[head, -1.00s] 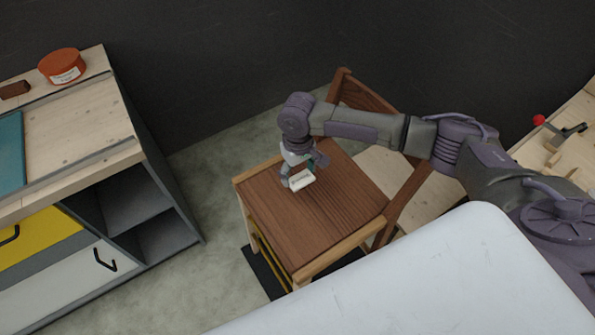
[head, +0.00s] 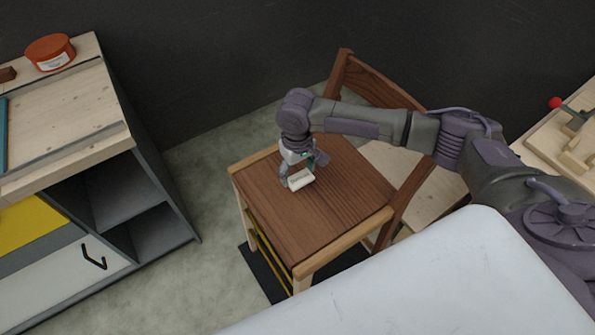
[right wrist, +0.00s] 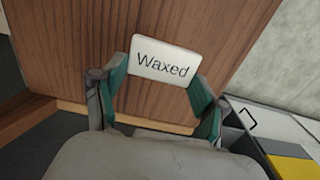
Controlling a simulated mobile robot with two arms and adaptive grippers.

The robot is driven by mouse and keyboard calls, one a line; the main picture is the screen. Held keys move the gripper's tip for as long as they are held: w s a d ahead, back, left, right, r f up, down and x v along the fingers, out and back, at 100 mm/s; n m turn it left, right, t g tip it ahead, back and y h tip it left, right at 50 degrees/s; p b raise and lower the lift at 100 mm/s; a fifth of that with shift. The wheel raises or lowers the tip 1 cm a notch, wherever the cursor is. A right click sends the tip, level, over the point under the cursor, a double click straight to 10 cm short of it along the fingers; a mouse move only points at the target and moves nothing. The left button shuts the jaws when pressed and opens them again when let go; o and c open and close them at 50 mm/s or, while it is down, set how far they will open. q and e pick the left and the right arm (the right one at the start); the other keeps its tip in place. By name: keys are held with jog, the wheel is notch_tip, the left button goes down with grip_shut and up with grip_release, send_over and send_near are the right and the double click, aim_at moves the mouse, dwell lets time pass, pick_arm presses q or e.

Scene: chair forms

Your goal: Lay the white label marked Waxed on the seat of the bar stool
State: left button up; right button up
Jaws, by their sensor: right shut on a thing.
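The white label (head: 300,180) reads "Waxed" in the right wrist view (right wrist: 163,60). My right gripper (head: 300,172) is shut on the label; its two green-padded fingers (right wrist: 160,95) sit at either side of it. The label is over the brown wooden seat (head: 315,215) of the bar stool, near the seat's back-left part. Whether it touches the seat or hangs just above it, I cannot tell. The stool's backrest (head: 375,85) rises behind the seat and my right arm reaches in front of it. My left gripper is not in view.
A workbench (head: 70,120) with a round orange tin (head: 50,52) on top and open shelves stands at the left. A wooden bench with a red knob (head: 556,102) is at the far right. Bare floor (head: 205,230) lies between workbench and stool.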

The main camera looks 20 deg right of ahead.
jog(key=shift+f+b, duration=0.6)
jog(key=shift+f, duration=2.25)
jog(key=o, duration=0.9)
jog(key=shift+r, duration=0.1)
notch_tip(320, 180, up, 10)
jog(key=p, duration=1.1)
jog(key=shift+p, duration=0.4)
